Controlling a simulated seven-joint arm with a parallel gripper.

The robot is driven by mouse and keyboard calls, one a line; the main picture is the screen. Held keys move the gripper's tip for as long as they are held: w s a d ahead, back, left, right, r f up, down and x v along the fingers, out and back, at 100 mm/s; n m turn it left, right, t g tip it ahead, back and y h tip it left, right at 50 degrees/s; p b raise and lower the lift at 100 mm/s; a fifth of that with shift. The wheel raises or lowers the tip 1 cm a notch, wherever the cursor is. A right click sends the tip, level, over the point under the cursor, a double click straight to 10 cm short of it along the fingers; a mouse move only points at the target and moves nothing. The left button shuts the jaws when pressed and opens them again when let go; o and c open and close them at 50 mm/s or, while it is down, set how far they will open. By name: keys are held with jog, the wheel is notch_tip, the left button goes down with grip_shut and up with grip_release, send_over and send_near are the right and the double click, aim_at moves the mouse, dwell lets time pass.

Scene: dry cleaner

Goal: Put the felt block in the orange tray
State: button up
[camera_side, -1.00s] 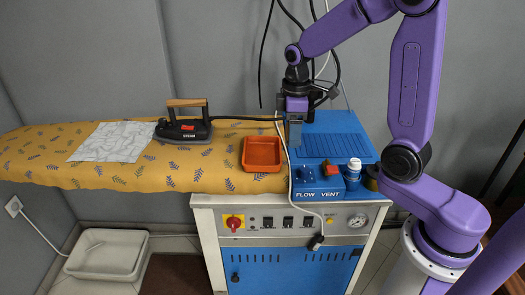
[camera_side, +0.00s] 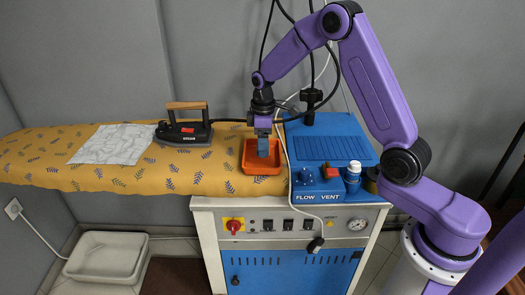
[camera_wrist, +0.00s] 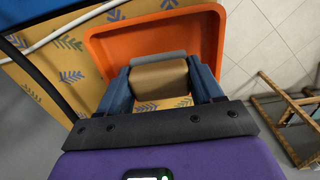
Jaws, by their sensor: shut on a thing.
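The orange tray (camera_side: 249,166) sits on the yellow patterned board cover, just left of the blue machine top; it also fills the upper part of the wrist view (camera_wrist: 108,42). My gripper (camera_side: 263,149) points down over the tray in the side view. In the wrist view, its two blue fingers (camera_wrist: 160,74) are shut on the felt block (camera_wrist: 159,82), a tan block with a grey strip along its far edge. The block overlaps the tray in the picture; its exact height above the tray floor cannot be told. In the side view the fingers largely hide the block.
A steam iron (camera_side: 184,131) with a wooden handle stands left of the tray, and a pale folded cloth (camera_side: 112,144) lies further left. A blue and white knob (camera_side: 353,171) and a red switch (camera_side: 331,172) stand to the right. A white cable runs close by the tray.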

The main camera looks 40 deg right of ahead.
jog(key=shift+w+f, duration=0.2)
jog(key=shift+f, duration=1.5)
jog(key=shift+f, duration=0.15)
jog(key=o, duration=1)
